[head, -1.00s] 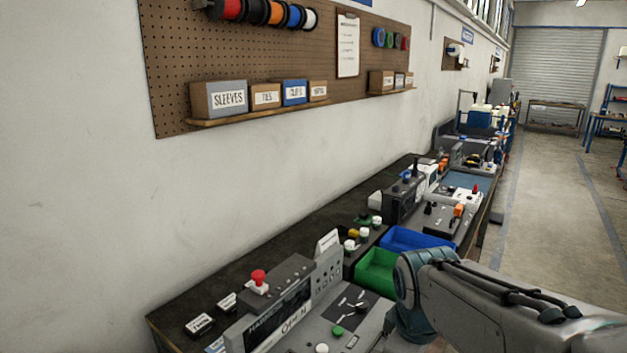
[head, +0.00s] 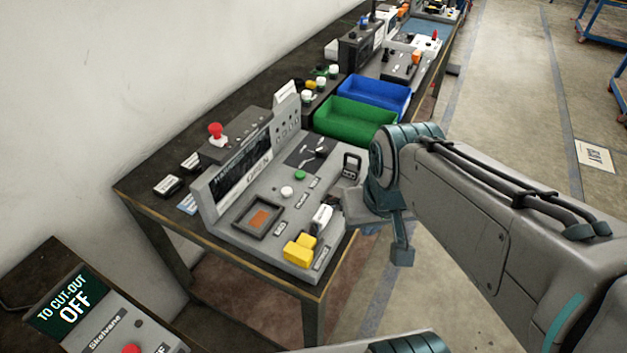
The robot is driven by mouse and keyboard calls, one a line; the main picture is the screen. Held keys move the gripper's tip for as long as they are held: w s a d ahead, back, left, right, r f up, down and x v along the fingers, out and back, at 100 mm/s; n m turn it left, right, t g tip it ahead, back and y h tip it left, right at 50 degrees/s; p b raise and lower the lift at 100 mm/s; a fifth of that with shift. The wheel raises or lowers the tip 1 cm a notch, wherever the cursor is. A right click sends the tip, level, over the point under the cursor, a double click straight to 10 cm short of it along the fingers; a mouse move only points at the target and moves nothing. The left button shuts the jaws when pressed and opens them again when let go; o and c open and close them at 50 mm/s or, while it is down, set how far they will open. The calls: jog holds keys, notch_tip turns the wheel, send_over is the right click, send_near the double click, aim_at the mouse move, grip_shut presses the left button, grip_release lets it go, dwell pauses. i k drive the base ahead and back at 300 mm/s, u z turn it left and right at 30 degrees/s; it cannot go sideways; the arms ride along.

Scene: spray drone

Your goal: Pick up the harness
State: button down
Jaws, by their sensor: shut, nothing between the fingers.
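The grey test console (head: 262,215) stands on the near end of the bench, with a dark display whose lettering seems to read "HARNESS" and "OPEN". I cannot pick out the harness for certain. A dark pad (head: 308,152) on the console carries small black and white pieces. My gripper (head: 346,203) appears at the console's right edge, small and partly hidden by my wrist. It is shut, with nothing seen in it. I cannot tell whether it touches the console.
A green bin (head: 352,122) and a blue bin (head: 376,92) stand behind the console. A red button (head: 216,131) tops its rear housing. Another panel reading "TO CUT-OUT OFF" (head: 70,302) is at lower left.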

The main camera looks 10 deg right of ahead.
aim_at(323, 214)
jog(key=u, duration=1.25)
jog(key=k, duration=1.05)
jog(key=z, duration=0.4)
jog(key=i, duration=0.5)
jog(key=z, duration=0.05)
